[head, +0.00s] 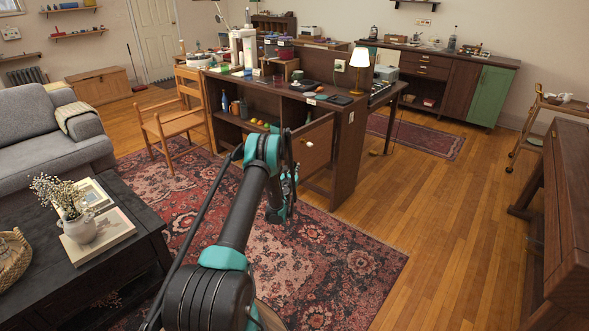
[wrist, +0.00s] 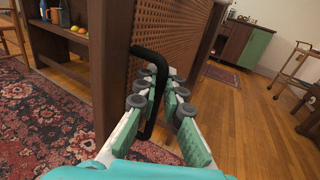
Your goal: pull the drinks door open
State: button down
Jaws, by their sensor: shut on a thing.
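The drinks door (wrist: 108,75) is a dark wooden frame with a woven cane panel; in the head view its panel (head: 318,138) stands out at an angle from the dark cabinet (head: 345,150). The door is partly open, with shelves showing to its left. A black bar handle (wrist: 150,54) stands off the door's face. My gripper (wrist: 158,92) is shut on this handle, its pads on either side of the bar. In the head view my gripper (head: 287,185) is beside the door, and its fingertips are hard to make out.
Orange and yellow fruit (wrist: 78,31) lies on the open shelf. A wooden chair (head: 180,115) stands left of the cabinet. A lamp (head: 359,70) and small items stand on top. The patterned rug (head: 330,265) and the wooden floor (head: 450,220) at right are clear.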

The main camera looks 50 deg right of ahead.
aim_at(295, 151)
jog(key=c, duration=1.6)
grip_release()
notch_tip(295, 151, up, 10)
